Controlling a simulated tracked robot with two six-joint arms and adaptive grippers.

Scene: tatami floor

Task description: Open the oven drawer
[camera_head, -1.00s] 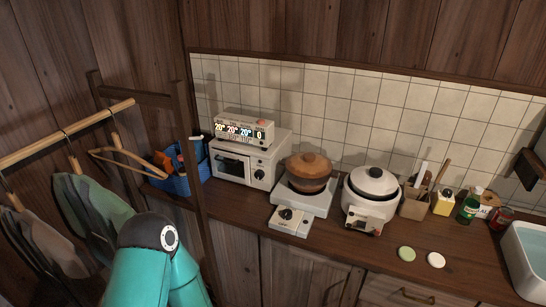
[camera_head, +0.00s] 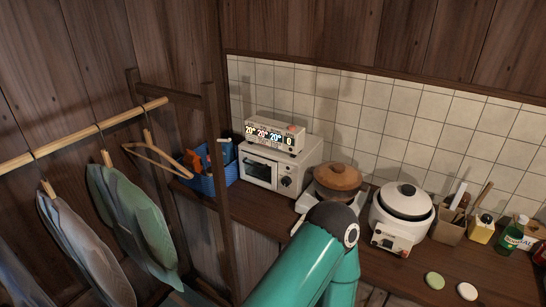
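A white toaster-style oven (camera_head: 310,157) stands on the wooden counter against the tiled wall. Its dark glass door (camera_head: 259,170) faces front and looks shut, with a knob on the right of its face. A clock-like box with lit numbers (camera_head: 274,138) sits on top of it. A teal arm of mine rises from the bottom of the view, its elbow in front of the stove area. Neither of my grippers shows in this view, so what they hold is hidden.
A blue basket (camera_head: 214,183) stands left of the oven, beside a rack with hangers and clothes (camera_head: 137,220). Right of the oven are a brown-lidded pot (camera_head: 337,178), a white rice cooker (camera_head: 402,210), a utensil box (camera_head: 447,230) and bottles. Wooden posts stand left of the counter.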

